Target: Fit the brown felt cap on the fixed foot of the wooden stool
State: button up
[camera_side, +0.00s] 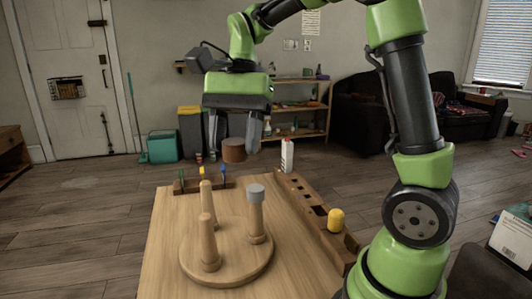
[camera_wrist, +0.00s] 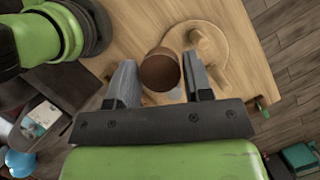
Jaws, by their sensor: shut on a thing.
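My gripper (camera_side: 234,148) is shut on the brown felt cap (camera_side: 233,155) and holds it in the air, above and behind the stool. In the wrist view the cap (camera_wrist: 160,72) sits between the two fingers, round and brown. The wooden stool (camera_side: 226,268) lies upside down on the table, its round seat flat and its feet pointing up. Three feet show. The right foot (camera_side: 257,222) wears a grey cap (camera_side: 256,192); the front foot (camera_side: 208,243) and back foot (camera_side: 206,195) are bare. In the wrist view the held cap hides part of the stool (camera_wrist: 222,27).
A small holder (camera_side: 190,186) with coloured handles and a white carton (camera_side: 287,155) stand at the back. The table's left front (camera_side: 160,255) is clear.

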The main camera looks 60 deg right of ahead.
jog(key=w+d+m+t, duration=0.4)
jog(key=w+d+m, duration=0.3)
jog(key=w+m, duration=0.55)
jog(key=h, duration=0.1)
send_over(204, 182)
jog(key=shift+t, duration=0.3)
jog(key=shift+s+d+f, duration=0.1)
jog(key=shift+s+f, duration=0.05)
jog(key=shift+f, duration=1.3)
jog(key=shift+s+d+f, duration=0.1)
jog(key=shift+f, duration=1.35)
jog(key=shift+f, duration=3.15)
jog(key=shift+f, duration=1.45)
jog(key=o, duration=0.9)
